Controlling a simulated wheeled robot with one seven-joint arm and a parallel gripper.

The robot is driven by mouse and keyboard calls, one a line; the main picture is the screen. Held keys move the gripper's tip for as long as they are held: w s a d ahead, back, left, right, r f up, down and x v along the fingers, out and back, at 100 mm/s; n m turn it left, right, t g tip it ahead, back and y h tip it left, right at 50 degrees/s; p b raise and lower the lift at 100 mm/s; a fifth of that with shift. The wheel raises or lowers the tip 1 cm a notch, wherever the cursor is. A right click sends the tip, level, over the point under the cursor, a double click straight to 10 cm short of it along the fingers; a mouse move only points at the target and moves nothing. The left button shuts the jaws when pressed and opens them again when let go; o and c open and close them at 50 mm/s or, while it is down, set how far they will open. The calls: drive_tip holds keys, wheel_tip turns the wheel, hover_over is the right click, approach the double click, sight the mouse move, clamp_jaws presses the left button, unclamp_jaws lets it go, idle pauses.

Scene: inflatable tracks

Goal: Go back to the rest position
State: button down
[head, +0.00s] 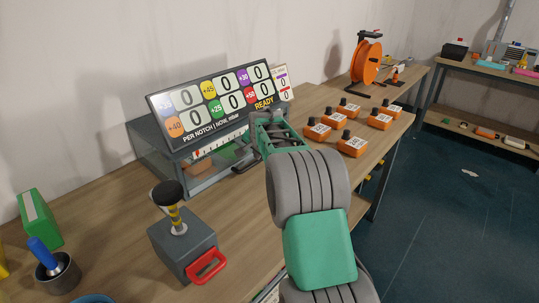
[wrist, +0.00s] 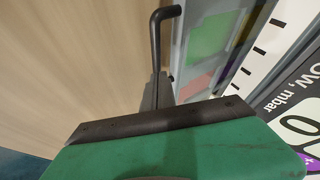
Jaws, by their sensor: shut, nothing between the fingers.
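My arm, in grey and green, reaches from the bottom of the head view over the wooden table (head: 118,203). My gripper (head: 247,164) is at its far end, low beside the right end of the glass-sided case under the scoreboard (head: 215,98). It is shut and empty. In the wrist view, a green body with a dark edge fills the bottom, and a bent black bar (wrist: 156,45) stands beyond it near the case. The fingertips are small and partly hidden.
Several orange blocks with black knobs (head: 351,145) stand right of the arm. A grey box (head: 183,246) with a black-topped lever and red handle is in front. A green box (head: 39,218) and a cup (head: 58,272) are at left. An orange reel (head: 367,62) stands behind.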

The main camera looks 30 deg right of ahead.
drive_tip(key=v, duration=0.8)
drive_tip(key=s+a+r+n+g+y+p, duration=0.15)
drive_tip(key=s+a+n, duration=0.55)
drive_tip(key=s+a, duration=0.8)
drive_tip(key=s+a+f+n+g, duration=0.1)
drive_tip(key=s+a+f+n, duration=0.1)
drive_tip(key=s, duration=0.6)
drive_tip(key=s+a+f+n+g+p, duration=0.1)
drive_tip(key=s+a+f+n, duration=0.2)
drive_tip(key=s, duration=0.5)
drive_tip(key=shift+s+f+n+y, duration=0.25)
drive_tip(key=shift+f+n+y, duration=0.25)
drive_tip(key=shift+f, duration=0.15)
